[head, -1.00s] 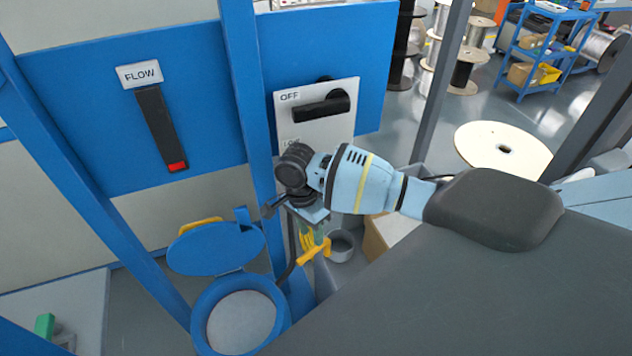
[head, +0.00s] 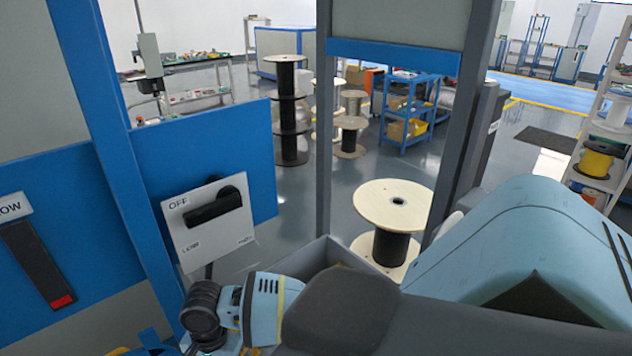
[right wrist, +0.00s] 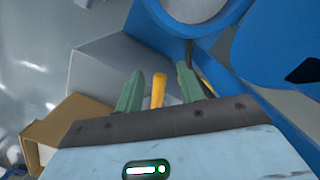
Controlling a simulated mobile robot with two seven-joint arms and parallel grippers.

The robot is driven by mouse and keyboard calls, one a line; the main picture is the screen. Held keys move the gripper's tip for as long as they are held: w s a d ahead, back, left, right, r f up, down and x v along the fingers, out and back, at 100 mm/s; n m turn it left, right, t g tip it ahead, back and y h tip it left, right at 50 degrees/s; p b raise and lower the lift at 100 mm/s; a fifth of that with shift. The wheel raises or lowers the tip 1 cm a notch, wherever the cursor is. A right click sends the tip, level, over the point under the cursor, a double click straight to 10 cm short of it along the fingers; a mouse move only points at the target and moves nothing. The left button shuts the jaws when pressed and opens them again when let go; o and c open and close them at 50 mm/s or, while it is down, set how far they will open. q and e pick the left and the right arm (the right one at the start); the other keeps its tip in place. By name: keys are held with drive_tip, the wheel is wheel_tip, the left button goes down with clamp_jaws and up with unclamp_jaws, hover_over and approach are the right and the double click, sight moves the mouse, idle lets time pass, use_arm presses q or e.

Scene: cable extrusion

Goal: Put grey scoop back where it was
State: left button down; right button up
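My right arm enters the head view from the right, and its dark wrist joint is at the bottom left. The gripper itself is almost wholly below the frame. In the right wrist view the green fingers of my right gripper (right wrist: 159,88) stand apart. A yellow bar-like piece (right wrist: 158,90) shows between them, with a visible gap on each side. I cannot tell whether it belongs to the scoop. A second yellow strip shows behind the right-hand finger. No grey scoop can be made out with certainty. My left gripper is not in view.
In the right wrist view a blue round hopper (right wrist: 232,12) and its lid (right wrist: 275,48) lie beyond the fingers, a grey bin (right wrist: 100,65) to their left. In the head view an OFF switch panel (head: 208,222) and a blue upright (head: 118,150) stand near my wrist.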

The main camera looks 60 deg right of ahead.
drive_tip(key=s+a+f+n+t+y, duration=0.45)
drive_tip(key=s+a+f+n, duration=0.3)
drive_tip(key=s+a, duration=0.25)
drive_tip(key=s+d+f+n+t+h, duration=0.1)
drive_tip(key=s+d+n+t+h, duration=0.1)
drive_tip(key=s, duration=0.6)
drive_tip(key=s+d+f+n+t+h, duration=0.1)
drive_tip(key=s+d+n, duration=0.3)
drive_tip(key=s, duration=0.5)
drive_tip(key=shift+d+f+n+t+h, duration=0.2)
drive_tip(key=shift+f+n+t+h, duration=0.25)
drive_tip(key=shift+n, duration=0.3)
drive_tip(key=shift+r, duration=0.1)
